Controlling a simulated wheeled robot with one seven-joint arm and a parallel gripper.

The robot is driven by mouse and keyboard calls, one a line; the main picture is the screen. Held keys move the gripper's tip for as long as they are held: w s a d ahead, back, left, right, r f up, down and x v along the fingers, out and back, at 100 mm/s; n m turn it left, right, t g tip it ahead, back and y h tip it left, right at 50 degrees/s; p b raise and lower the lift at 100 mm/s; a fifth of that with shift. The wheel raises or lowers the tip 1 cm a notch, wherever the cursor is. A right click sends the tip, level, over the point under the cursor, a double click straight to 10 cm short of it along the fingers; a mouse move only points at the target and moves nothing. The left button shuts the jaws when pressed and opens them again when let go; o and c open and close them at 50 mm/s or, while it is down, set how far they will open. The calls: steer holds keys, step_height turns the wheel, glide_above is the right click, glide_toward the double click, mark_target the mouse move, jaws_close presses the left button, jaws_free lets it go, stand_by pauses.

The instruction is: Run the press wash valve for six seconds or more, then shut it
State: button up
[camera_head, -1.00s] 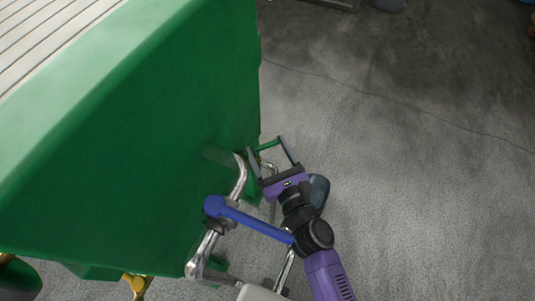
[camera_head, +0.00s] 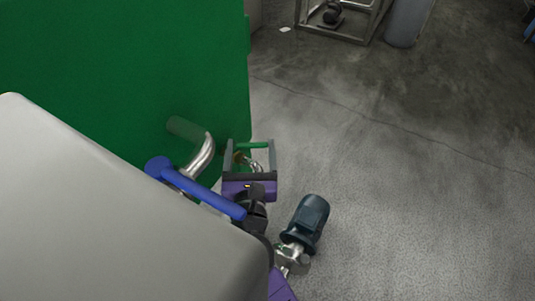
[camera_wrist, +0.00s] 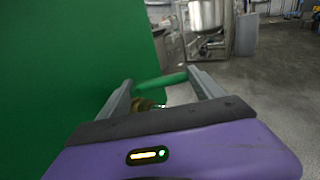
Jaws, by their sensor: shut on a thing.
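A green lever handle (camera_head: 253,145) spans the gap between my gripper's fingertips, beside the green press wall. My gripper (camera_head: 251,146) is shut on this handle, one finger at each end. In the wrist view my gripper (camera_wrist: 161,82) also holds the green handle (camera_wrist: 160,84), with a brass-coloured valve part (camera_wrist: 143,104) just below it. The valve body is mostly hidden behind the fingers and the purple gripper body. A blue lever handle (camera_head: 195,187) lies left of my gripper, on a steel pipe; nothing grips it. No water flow can be made out.
The large green wall (camera_head: 120,70) stands close on the left, with a bent steel pipe (camera_head: 203,154) coming out. A grey rounded surface (camera_head: 110,210) fills the lower left. The concrete floor (camera_head: 400,170) beyond is open.

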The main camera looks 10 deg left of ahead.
steer(key=shift+s+f, duration=0.15)
steer(key=shift+s, duration=0.15)
steer(key=o, duration=2.1)
steer(key=shift+w, duration=0.1)
steer(key=shift+w+d+r+p, duration=0.1)
steer(key=shift+w+r+p, duration=0.1)
steer(key=shift+p, duration=0.1)
